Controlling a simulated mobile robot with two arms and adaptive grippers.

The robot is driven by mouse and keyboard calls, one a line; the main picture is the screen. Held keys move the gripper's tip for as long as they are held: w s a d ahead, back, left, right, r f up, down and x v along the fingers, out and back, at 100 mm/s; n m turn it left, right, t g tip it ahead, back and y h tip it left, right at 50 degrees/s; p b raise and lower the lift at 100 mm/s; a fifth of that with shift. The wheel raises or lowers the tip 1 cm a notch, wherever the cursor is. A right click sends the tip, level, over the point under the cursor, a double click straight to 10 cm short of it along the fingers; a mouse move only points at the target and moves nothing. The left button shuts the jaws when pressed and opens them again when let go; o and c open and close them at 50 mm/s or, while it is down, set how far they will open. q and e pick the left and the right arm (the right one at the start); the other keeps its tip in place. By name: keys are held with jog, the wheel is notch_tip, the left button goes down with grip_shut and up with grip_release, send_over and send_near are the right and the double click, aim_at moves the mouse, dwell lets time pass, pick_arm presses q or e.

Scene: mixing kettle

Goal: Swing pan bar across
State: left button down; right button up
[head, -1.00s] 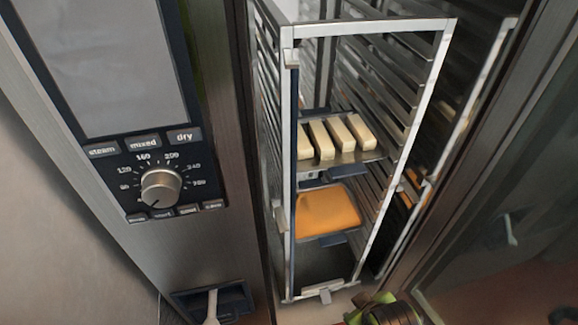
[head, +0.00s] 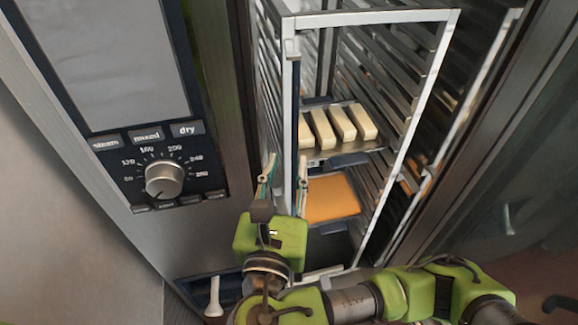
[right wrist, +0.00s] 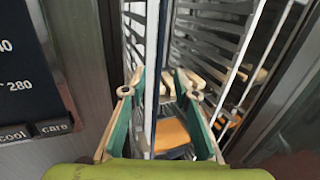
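The trolley rack (head: 380,17) stands in the open oven, and its front left upright (head: 290,100) shows as a pale metal post. The pan bar (head: 296,125) appears to be the thin dark vertical strip along this upright. My right gripper (head: 284,183) is open, with one finger on each side of the upright at about mid-height. In the right wrist view the gripper (right wrist: 161,85) also straddles the post (right wrist: 152,65), with gaps beside both fingers. The bar's lower end is hidden behind my gripper in the head view. My left gripper is not in view.
A tray of pale blocks (head: 338,123) and an orange slab (head: 330,198) sit in the rack. The oven's control panel (head: 160,165) is close on the left. The glass door (head: 520,160) stands on the right.

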aim_at(295, 125)
jog(key=w+b, duration=0.1)
jog(key=w, duration=0.3)
jog(key=w+b, duration=0.1)
jog(key=w, duration=0.3)
jog(key=w+b, duration=0.1)
jog(key=w, duration=0.3)
jog(key=shift+w+d+f+b, duration=0.1)
jog(key=shift+w+d+b, duration=0.25)
jog(key=shift+w+b, duration=0.05)
jog(key=shift+w, duration=0.1)
jog(key=shift+w+p, duration=0.1)
jog(key=shift+p, duration=0.3)
grip_shut()
